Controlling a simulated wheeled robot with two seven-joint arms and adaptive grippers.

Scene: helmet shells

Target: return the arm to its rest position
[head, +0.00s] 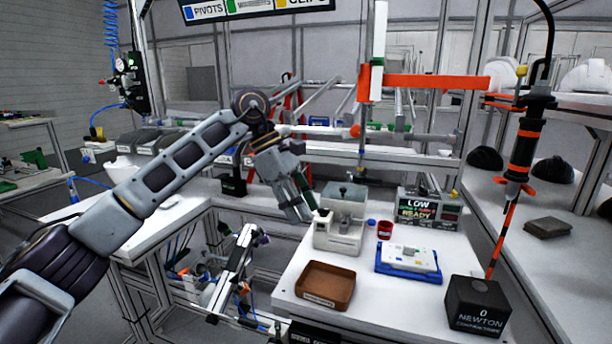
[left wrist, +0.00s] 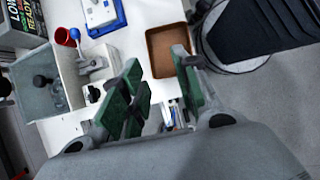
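My left arm reaches in from the left in the head view. My left gripper (head: 303,208) hangs pointing down beside the left side of a white bench machine (head: 340,235), above the table edge. In the left wrist view the green-padded fingers of my left gripper (left wrist: 162,85) are spread apart, with nothing between them. My right gripper shows in neither view.
A brown tray (head: 312,299), a blue fixture with a white plate (head: 408,262), a red cup (head: 384,229) and a black newton block (head: 477,307) sit on the table. A black-and-orange tool (head: 522,150) hangs at right. Frame posts stand behind my arm.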

